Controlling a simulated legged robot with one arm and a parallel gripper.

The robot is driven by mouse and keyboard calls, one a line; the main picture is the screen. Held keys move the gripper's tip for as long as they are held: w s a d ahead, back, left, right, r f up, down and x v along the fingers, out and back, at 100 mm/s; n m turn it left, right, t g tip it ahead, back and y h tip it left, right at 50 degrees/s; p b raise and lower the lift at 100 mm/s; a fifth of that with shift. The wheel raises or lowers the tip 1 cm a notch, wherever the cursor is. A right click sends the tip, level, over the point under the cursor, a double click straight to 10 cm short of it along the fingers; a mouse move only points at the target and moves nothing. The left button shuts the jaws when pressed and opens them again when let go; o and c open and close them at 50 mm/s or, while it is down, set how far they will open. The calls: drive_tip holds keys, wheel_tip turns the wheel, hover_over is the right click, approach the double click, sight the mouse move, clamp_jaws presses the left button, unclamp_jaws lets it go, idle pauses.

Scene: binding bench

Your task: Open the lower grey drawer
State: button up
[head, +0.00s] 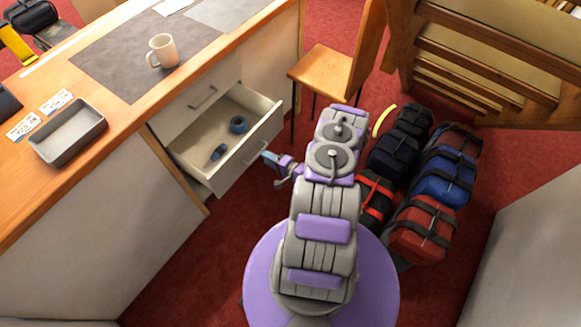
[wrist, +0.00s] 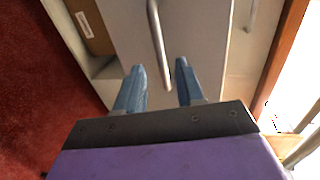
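The lower grey drawer (head: 238,163) is pulled well out of the desk, its inside visible from above. A blue roll (head: 238,125) and a small dark blue item (head: 218,152) lie in it. Its metal bar handle shows on the drawer front in the wrist view (wrist: 157,40). My gripper (head: 266,156) is just in front of that drawer front. In the wrist view my gripper (wrist: 159,68) has its two blue fingers apart, with the handle's end between them in the picture. I cannot tell whether they touch it.
The upper drawer (head: 197,92) is closed above. A grey tray (head: 68,150) and a mug (head: 162,51) stand on the desk. A wooden chair (head: 325,72) is behind; several bags (head: 424,228) lie to the right. A cardboard box (wrist: 90,25) shows beside the drawer front.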

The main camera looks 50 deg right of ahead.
drive_tip(key=p+v, duration=0.3)
drive_tip(key=v, duration=1)
drive_tip(key=shift+s, duration=0.15)
drive_tip(key=w+d+r+n+g, duration=0.4)
drive_tip(key=w+d+n, duration=0.1)
drive_tip(key=w+d, duration=0.15)
drive_tip(key=w+r+n+g+h, duration=0.25)
drive_tip(key=w+r, duration=0.25)
drive_tip(key=r, duration=0.3)
drive_tip(key=w+r+n+g+h, duration=0.1)
drive_tip(key=w+r+n+g, duration=0.2)
drive_tip(key=r, duration=0.5)
drive_tip(key=s+a+r+n+g, duration=0.2)
drive_tip(key=s+a+r, duration=0.2)
drive_tip(key=a+r, duration=0.65)
drive_tip(key=s+a+r+n+g, duration=0.1)
drive_tip(key=s+a+r+g, duration=0.3)
drive_tip(key=a+r, duration=0.65)
drive_tip(key=s+a+r+n+g+y, duration=0.1)
drive_tip(key=s+a+r+n, duration=0.1)
drive_tip(key=s+a, duration=0.5)
drive_tip(key=s+a+r+n+g+y, duration=0.1)
drive_tip(key=s+a+r, duration=0.4)
drive_tip(key=s, duration=0.8)
drive_tip(key=a, duration=0.3)
drive_tip(key=shift+n, duration=0.35)
